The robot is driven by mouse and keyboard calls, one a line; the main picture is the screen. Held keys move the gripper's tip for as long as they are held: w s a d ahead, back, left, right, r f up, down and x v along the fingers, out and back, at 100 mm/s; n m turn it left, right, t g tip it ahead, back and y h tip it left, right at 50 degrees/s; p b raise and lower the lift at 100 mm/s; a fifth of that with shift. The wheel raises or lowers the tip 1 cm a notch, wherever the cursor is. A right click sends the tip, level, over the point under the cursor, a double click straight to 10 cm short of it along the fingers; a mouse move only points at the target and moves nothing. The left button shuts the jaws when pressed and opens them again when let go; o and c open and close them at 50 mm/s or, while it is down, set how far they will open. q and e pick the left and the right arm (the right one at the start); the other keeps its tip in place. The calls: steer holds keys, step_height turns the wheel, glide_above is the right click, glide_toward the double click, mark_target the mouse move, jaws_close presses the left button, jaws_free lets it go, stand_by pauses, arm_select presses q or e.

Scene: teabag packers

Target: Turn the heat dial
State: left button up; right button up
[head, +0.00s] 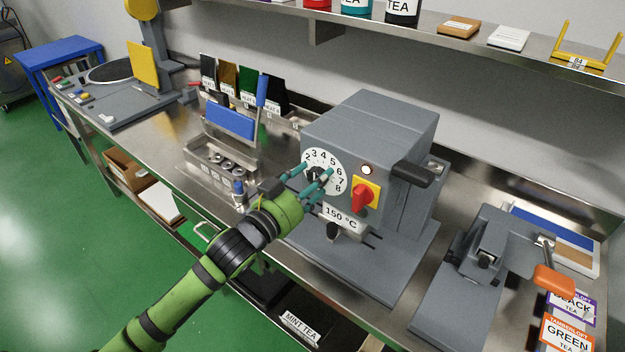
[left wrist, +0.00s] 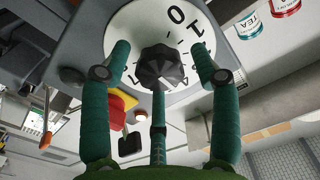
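The heat dial is a white numbered disc (head: 322,160) with a black knob on the front of the grey machine (head: 370,130). In the left wrist view the black knob (left wrist: 160,66) sits in the middle of the white disc (left wrist: 120,40). My left gripper (head: 312,178) is in front of the dial, its teal fingers pointing at it. In the left wrist view its fingers (left wrist: 160,75) are spread on both sides of the knob, with gaps visible, and a third finger is below it. My right gripper is in neither view.
A red switch on a yellow plate (head: 365,196) and a 150 °C label (head: 342,217) are close beside and below the dial. A black lever (head: 412,174) sticks out at the machine's right. A blue-handled sealer (head: 230,122) stands to the left.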

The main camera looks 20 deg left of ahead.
arm_select(q)
steer(key=v, duration=1.2)
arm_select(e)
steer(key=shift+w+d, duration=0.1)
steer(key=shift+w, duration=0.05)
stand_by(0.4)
